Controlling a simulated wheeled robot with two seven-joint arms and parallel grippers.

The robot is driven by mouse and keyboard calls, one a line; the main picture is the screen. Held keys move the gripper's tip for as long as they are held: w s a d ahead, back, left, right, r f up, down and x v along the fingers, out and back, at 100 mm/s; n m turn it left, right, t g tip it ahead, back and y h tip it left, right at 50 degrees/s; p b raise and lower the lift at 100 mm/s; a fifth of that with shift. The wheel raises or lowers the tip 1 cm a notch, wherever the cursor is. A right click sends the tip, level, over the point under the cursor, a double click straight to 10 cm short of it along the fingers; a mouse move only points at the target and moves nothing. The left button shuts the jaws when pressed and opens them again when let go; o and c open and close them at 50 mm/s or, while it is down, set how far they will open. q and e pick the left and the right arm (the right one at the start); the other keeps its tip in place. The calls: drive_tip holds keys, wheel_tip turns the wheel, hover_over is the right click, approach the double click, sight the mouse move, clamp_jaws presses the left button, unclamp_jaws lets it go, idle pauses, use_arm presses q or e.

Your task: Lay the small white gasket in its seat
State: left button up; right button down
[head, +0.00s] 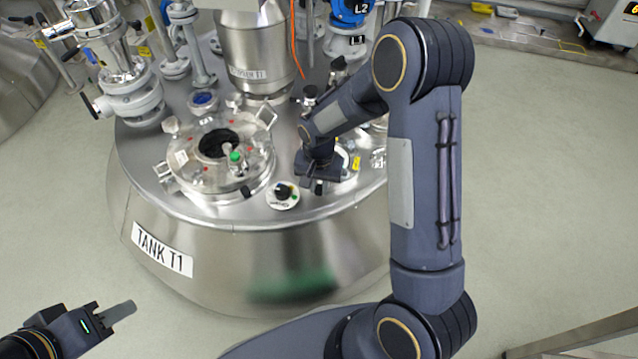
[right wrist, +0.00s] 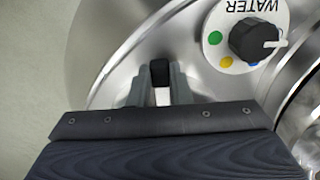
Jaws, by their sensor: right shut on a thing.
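My right gripper (head: 318,185) is low over the right part of the steel tank top. In the right wrist view its two grey fingers (right wrist: 160,85) are shut on a small black piece (right wrist: 160,72), with a white patch between the fingers below it. I cannot tell whether this white patch is the gasket. In the head view a white curved edge (head: 342,157) shows just right of the gripper, partly hidden by it; I cannot tell what it is. The seat is not clearly seen. My left gripper (head: 121,312) is at the lower left, away from the tank, its fingers seen edge-on.
Tank T1 (head: 200,255) has a round clear-covered hatch (head: 252,165) left of my right gripper. A WATER dial with a black knob (head: 283,191) is close by; it also shows in the right wrist view (right wrist: 255,40). Pipes and valves stand behind. The floor on the left is clear.

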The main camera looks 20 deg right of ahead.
drive_tip(key=c, duration=1.3)
unclamp_jaws()
drive_tip(key=shift+o, duration=0.2)
wheel_tip(320, 180, up, 6)
drive_tip(key=p, duration=0.5)
drive_tip(key=shift+r, duration=0.1)
